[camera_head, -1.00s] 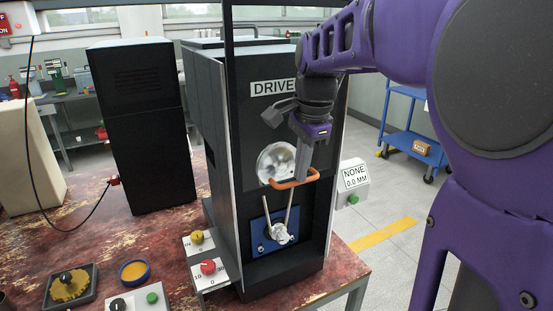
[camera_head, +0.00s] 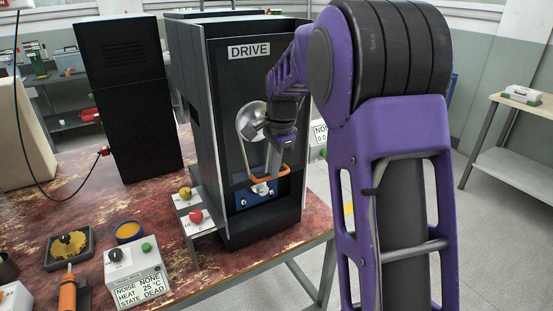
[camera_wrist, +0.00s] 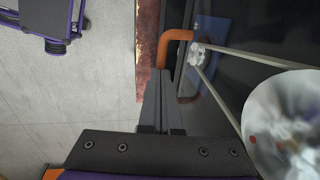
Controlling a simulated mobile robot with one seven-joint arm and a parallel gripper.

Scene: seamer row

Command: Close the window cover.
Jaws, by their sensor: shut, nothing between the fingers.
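The black housing marked DRIVE (camera_head: 222,75) stands on the bench, its front showing a silver disc (camera_head: 247,118), a looped belt and a small pulley on a blue plate (camera_head: 243,197). An orange handle (camera_head: 285,176) sits low on this front, near the pulley. I cannot make out the window cover's edges. My gripper (camera_head: 272,166) is shut and empty, pointing down at the handle. In the wrist view the shut fingers (camera_wrist: 160,78) overlap the orange handle (camera_wrist: 177,35); I cannot tell whether they touch it. The disc (camera_wrist: 285,125) and belt show at right.
A knob box (camera_head: 190,205) stands at the housing's left foot. A control box reading STATE DEAD (camera_head: 135,275), a yellow-filled tray (camera_head: 68,245) and an orange-handled tool (camera_head: 67,293) lie at the front left. A black cabinet (camera_head: 128,110) stands behind left.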

